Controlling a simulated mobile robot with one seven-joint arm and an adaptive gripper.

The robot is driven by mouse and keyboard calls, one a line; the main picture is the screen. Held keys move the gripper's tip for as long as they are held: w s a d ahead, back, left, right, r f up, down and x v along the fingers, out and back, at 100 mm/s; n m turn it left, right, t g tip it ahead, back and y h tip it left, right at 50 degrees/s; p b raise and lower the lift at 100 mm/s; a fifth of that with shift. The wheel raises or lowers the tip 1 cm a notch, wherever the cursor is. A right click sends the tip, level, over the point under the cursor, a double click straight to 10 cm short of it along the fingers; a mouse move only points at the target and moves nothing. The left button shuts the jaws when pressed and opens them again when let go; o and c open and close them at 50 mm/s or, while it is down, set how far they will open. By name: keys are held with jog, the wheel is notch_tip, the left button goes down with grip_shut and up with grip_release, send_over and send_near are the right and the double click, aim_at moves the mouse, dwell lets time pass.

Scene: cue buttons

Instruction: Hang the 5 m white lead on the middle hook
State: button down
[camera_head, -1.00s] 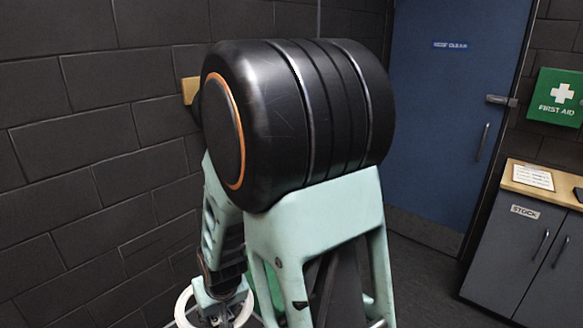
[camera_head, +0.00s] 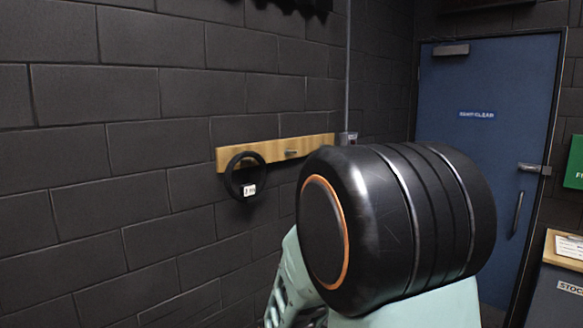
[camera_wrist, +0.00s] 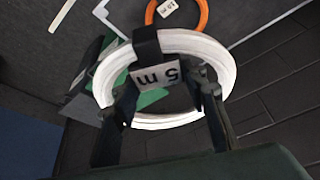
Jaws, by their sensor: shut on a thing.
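The white lead (camera_wrist: 230,68) is a coil with a black strap and a tag reading 5 m, upside down in the wrist view. My gripper (camera_wrist: 168,82) is shut on it at the strap and tag. In the head view a wooden rail (camera_head: 232,158) is fixed to the dark brick wall. A hook (camera_head: 290,152) shows bare on it, apparently the middle one. A black coiled lead (camera_head: 232,184) with a white tag hangs at the rail's left end. The gripper and white lead are out of the head view.
An orange coil (camera_wrist: 203,14) with a tag lies beyond the white lead in the wrist view. A blue door (camera_head: 484,130) and a stock cabinet (camera_head: 556,300) stand to the right. A grey box with a conduit (camera_head: 347,138) is on the wall by the rail.

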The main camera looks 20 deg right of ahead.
jog(key=shift+w+r, duration=0.15)
jog(key=shift+r, duration=0.05)
jog(key=r, duration=0.5)
jog(key=shift+w, duration=0.3)
jog(key=shift+r, duration=0.2)
jog(key=shift+d, duration=0.15)
